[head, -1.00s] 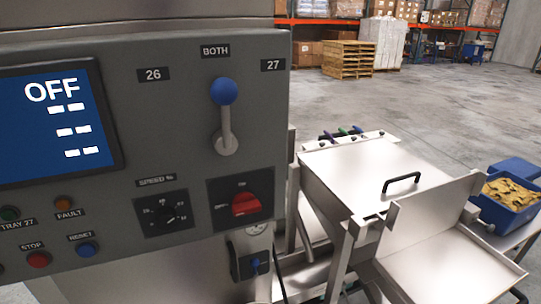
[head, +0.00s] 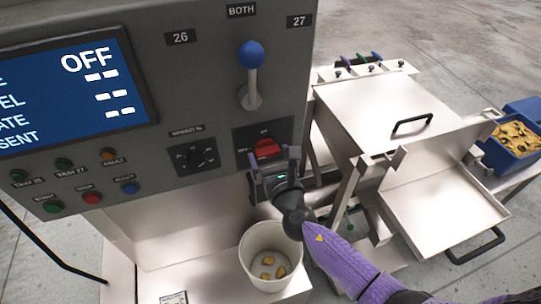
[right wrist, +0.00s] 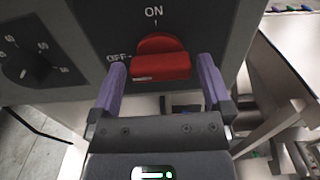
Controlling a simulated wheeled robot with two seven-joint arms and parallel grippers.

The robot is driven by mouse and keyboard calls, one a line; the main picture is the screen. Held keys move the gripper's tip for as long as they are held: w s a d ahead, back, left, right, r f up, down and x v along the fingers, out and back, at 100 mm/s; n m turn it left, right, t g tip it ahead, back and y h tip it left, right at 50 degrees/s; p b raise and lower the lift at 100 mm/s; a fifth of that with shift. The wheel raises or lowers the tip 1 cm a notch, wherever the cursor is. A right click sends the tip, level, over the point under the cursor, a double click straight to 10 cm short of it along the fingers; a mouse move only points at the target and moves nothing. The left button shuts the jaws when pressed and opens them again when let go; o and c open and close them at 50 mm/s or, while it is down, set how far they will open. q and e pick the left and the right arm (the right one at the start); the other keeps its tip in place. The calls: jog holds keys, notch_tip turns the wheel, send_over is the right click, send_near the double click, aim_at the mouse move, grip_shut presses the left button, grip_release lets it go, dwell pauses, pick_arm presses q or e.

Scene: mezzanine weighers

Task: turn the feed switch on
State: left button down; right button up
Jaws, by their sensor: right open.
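The feed switch is a red rotary knob (head: 265,148) on a dark plate at the lower right of the grey control panel. In the right wrist view the knob (right wrist: 160,62) lies crosswise, with ON marked above it and OFF at its left; its pale mark is at the OFF side. My right gripper (head: 273,160) is open in front of the knob. In the right wrist view its purple fingers (right wrist: 162,72) stand on either side of the knob, with gaps visible. Whether the fingertips reach past its face is unclear. My left gripper is not in view.
The screen (head: 70,90) reads OFF. A blue-knobbed lever (head: 251,65) points up above the switch, and a speed dial (head: 196,157) sits left of it. A white bucket (head: 250,262) with a few chips stands below. A steel hopper (head: 375,105) is at right.

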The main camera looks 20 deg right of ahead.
jog(key=c, duration=1)
jog(key=shift+m, duration=0.4)
jog(key=m+b, duration=0.2)
jog(key=m, duration=0.1)
jog(key=shift+f, duration=0.15)
jog(key=m+b, duration=0.1)
jog(key=m, duration=0.3)
jog(key=shift+d+m, duration=0.1)
jog(key=shift+m, duration=0.3)
jog(key=m+b, duration=0.1)
jog(key=m, duration=0.4)
jog(key=shift+d, duration=0.1)
jog(key=shift+f+m+b, duration=0.15)
jog(key=shift+m+b, duration=0.3)
jog(key=shift+m, duration=1.65)
